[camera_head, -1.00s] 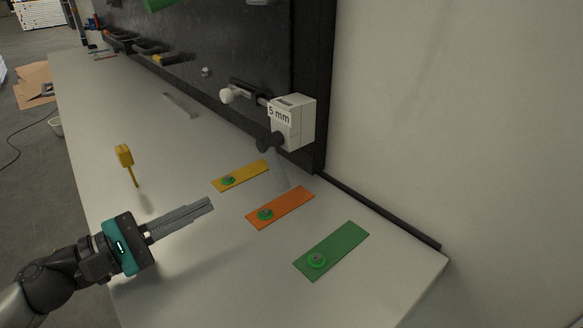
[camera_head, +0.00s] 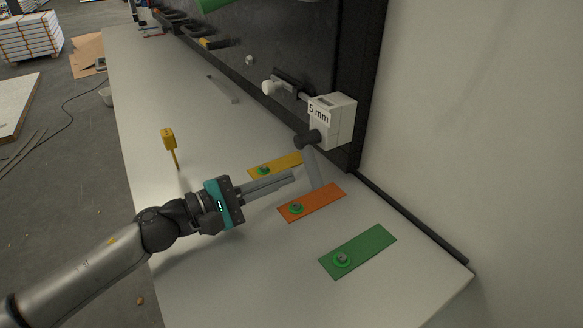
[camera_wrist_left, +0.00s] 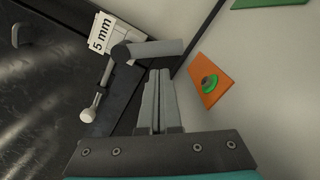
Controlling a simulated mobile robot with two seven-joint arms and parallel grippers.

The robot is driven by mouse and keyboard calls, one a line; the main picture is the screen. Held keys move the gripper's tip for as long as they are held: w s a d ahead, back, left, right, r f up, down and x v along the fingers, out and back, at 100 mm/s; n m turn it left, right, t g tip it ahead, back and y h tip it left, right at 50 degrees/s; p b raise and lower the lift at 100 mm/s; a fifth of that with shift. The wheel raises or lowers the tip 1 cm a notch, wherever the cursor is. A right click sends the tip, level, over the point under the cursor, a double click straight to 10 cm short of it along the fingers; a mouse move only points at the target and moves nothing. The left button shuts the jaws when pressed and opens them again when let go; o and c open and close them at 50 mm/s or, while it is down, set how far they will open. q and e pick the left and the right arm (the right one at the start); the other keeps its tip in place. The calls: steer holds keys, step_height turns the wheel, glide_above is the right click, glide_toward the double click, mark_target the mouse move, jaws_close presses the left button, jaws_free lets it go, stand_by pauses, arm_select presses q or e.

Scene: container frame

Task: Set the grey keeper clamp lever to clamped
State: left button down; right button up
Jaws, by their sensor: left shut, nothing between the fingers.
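The pale keeper box (camera_head: 341,120) marked "5 mm" is mounted by the dark panel, with a black round knob (camera_head: 308,139) at its lower front. A grey lever (camera_head: 314,168) hangs down from beside the knob, slightly tilted. In the left wrist view the lever (camera_wrist_left: 158,49) runs sideways from the black hub, just beyond my fingertips. My left gripper (camera_head: 292,177) is shut and empty, its tips close to the lever's left side in the head view. I cannot tell whether they touch it. My right gripper is in neither view.
Yellow (camera_head: 285,163), orange (camera_head: 325,200) and green (camera_head: 372,244) plates with green discs lie on the white table. A white-ball handle (camera_head: 269,87) sticks out left of the box. A wall bounds the right.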

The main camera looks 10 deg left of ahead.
mark_target(315, 162)
arm_select(q)
steer(key=shift+p+x, duration=0.35)
steer(key=shift+x, duration=0.75)
steer(key=shift+w+d, duration=0.15)
steer(key=shift+d, duration=0.05)
steer(key=shift+s+d+r+n, duration=0.1)
steer(key=shift+s+d+n, duration=0.1)
steer(key=shift+n, duration=0.35)
steer(key=shift+s+d+n, duration=0.15)
steer(key=shift+s+n, duration=0.05)
steer(key=shift+n, duration=0.35)
steer(key=shift+s+d+r+n+p, duration=0.2)
steer(key=shift+n+p, duration=0.1)
steer(key=shift+n, duration=0.3)
steer(key=shift+s+d+r+n+p, duration=0.15)
steer(key=shift+s+d+n+p, duration=0.1)
steer(key=shift+n, duration=0.35)
steer(key=n, duration=0.1)
steer(key=r+n+p, duration=0.1)
steer(key=shift+s+d+n, duration=0.35)
steer(key=shift+n, duration=0.05)
steer(key=shift+s+d+r+n+t+p, duration=0.2)
steer(key=shift+r+n+p, duration=0.15)
steer(key=shift+n+p, duration=0.55)
steer(key=shift+s+d+r+n+t+p, duration=0.15)
steer(key=shift+r+n+p, duration=0.3)
steer(key=shift+n, duration=0.75)
steer(key=shift+f, duration=0.2)
